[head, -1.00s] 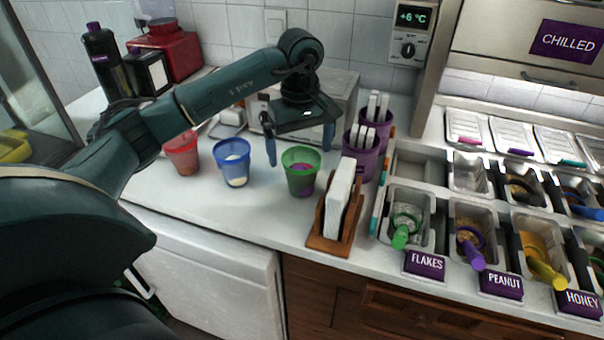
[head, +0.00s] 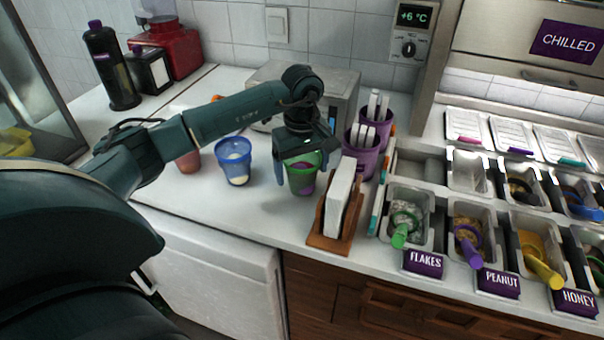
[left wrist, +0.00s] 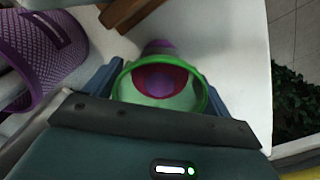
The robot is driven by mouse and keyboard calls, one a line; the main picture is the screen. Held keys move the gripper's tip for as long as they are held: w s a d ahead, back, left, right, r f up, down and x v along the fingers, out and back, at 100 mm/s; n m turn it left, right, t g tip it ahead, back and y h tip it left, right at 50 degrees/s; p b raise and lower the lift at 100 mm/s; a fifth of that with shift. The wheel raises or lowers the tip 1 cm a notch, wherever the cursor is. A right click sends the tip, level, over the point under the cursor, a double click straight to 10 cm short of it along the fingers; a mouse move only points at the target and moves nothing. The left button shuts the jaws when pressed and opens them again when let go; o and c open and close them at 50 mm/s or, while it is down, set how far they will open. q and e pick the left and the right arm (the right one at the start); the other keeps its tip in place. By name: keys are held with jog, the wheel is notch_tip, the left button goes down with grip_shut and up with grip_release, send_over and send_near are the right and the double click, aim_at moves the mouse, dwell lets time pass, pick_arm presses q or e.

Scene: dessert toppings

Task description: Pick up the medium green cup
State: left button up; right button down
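The green cup (head: 302,178) stands upright on the white counter, with purple and pale contents visible inside. In the left wrist view its green rim (left wrist: 205,98) sits between my fingers. My left gripper (head: 303,172) is over the cup from above, with one blue finger on each side of it. The fingers look spread, and I see a gap beside the cup at the left finger in the head view. In the left wrist view the gripper (left wrist: 160,85) frames the cup; contact cannot be made out. My right gripper is not in view.
A blue cup (head: 235,168) and a partly hidden red cup (head: 188,160) stand to the left. A wooden napkin holder (head: 326,241) is close on the right. Purple containers (head: 360,160) and a metal box (head: 345,85) stand behind; topping trays lie further right.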

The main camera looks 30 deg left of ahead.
pick_arm(q)
jog(key=c, duration=0.7)
jog(key=shift+c, duration=0.2)
jog(key=shift+r, duration=0.15)
